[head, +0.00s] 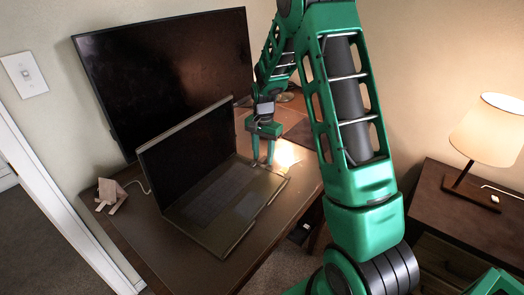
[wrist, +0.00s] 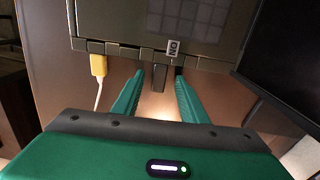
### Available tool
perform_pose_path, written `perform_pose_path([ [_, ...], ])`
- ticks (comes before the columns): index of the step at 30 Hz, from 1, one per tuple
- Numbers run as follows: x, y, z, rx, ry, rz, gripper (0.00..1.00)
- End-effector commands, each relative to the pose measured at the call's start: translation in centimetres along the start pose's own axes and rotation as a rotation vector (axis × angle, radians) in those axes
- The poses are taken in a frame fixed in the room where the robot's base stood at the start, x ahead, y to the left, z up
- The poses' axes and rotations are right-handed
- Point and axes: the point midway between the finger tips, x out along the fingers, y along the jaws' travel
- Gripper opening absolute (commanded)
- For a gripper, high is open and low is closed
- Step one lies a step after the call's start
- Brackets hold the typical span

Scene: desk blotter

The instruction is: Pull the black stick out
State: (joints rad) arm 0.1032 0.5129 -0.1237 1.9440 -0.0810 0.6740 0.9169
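The laptop (head: 222,200) stands open on the desk, and its side edge runs across the top of the wrist view (wrist: 125,47). The black stick (wrist: 159,78) juts out of that edge toward my gripper. My gripper (wrist: 160,76) is open, with one green finger on each side of the stick and a visible gap on both sides. In the head view my gripper (head: 263,162) points down at the laptop's far side edge. The stick is hidden or too small to make out there.
A yellow plug (wrist: 98,65) with a white cable sits in the same edge, left of the stick. A small lettered label (wrist: 173,48) is above it. A large dark monitor (head: 165,75) stands behind the laptop. A lamp (head: 490,130) stands on the right cabinet.

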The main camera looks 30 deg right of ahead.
Motion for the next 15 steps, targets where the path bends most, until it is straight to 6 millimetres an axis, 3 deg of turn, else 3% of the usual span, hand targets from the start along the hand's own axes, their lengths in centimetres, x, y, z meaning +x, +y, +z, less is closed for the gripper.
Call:
perform_pose_path([
  [8, 0.08, 0.00, 0.00, 0.000, 0.000, 0.000, 0.37],
  [12, 0.07, -0.01, 0.00, 0.000, 0.000, 0.000, 0.03],
  [15, 0.06, -0.02, 0.01, 0.000, 0.000, 0.000, 0.00],
])
